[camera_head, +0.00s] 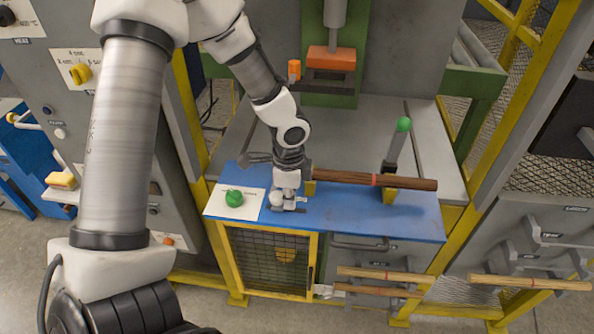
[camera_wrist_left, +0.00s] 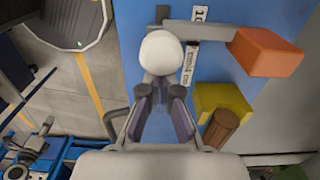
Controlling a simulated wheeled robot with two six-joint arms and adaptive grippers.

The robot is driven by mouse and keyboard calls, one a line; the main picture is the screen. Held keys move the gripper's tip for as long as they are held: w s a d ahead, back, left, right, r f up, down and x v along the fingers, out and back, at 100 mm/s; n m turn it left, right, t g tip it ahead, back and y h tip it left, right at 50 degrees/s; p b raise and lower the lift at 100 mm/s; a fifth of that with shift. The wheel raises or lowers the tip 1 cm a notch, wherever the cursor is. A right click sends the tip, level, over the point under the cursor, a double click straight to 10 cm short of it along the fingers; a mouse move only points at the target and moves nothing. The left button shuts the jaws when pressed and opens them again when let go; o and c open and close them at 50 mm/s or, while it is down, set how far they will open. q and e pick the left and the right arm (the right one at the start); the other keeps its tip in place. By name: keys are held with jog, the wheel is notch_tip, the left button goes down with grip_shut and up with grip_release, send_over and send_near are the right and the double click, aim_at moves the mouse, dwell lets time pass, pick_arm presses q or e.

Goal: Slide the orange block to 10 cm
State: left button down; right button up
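The orange block (camera_wrist_left: 267,52) shows in the left wrist view at the upper right, joined by a grey bar to a white ball knob (camera_wrist_left: 161,52). A white scale strip (camera_wrist_left: 192,55) with "10" and "cm" marks runs on the blue top beside it. My left gripper (camera_wrist_left: 160,95) is at the white knob, its two fingertips close beside the knob's near side; whether they press on it I cannot tell. In the head view the left gripper (camera_head: 288,200) points down over the blue bench top (camera_head: 340,213). The block is not clearly visible there. My right gripper is not in view.
A dark wooden bar (camera_head: 390,181) rests on yellow supports (camera_head: 386,196) just right of the gripper. A green button (camera_head: 234,198) lies to its left. A green-knobbed lever (camera_head: 403,124) stands at the right. The blue top's front right is clear.

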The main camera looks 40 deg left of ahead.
pick_arm(q)
jog(key=shift+s+a, duration=0.2)
jog(key=shift+a, duration=0.1)
notch_tip(320, 180, up, 7)
jog(key=d+p, duration=0.1)
jog(key=p, duration=0.6)
jog(key=shift+w, duration=0.3)
dwell(0.5)
